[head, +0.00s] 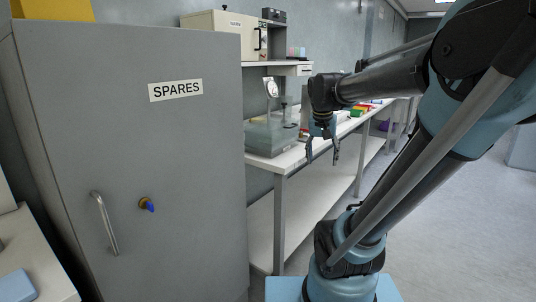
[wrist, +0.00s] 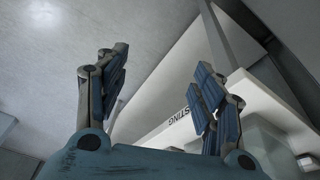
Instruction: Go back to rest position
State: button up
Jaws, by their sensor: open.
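My gripper (head: 322,152) hangs fingers down in the head view, in front of the bench on the right of the cabinet. Its two fingers are apart with nothing between them. In the wrist view the two blue-padded fingers of my gripper (wrist: 162,95) stand wide apart, with bare floor and a bench edge behind them. My arm reaches in from the right side of the head view.
A grey cabinet (head: 190,140) labelled SPARES stands shut at the left, with a handle and a blue key. Open floor (head: 450,230) lies at the right.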

jog(key=s+f+n+y, duration=0.1)
jog(key=s+f+n, duration=0.2)
jog(key=s+f, duration=1.2)
jog(key=shift+s+f+n, duration=0.3)
jog(key=shift+s+f, duration=0.05)
jog(key=shift+s, duration=0.1)
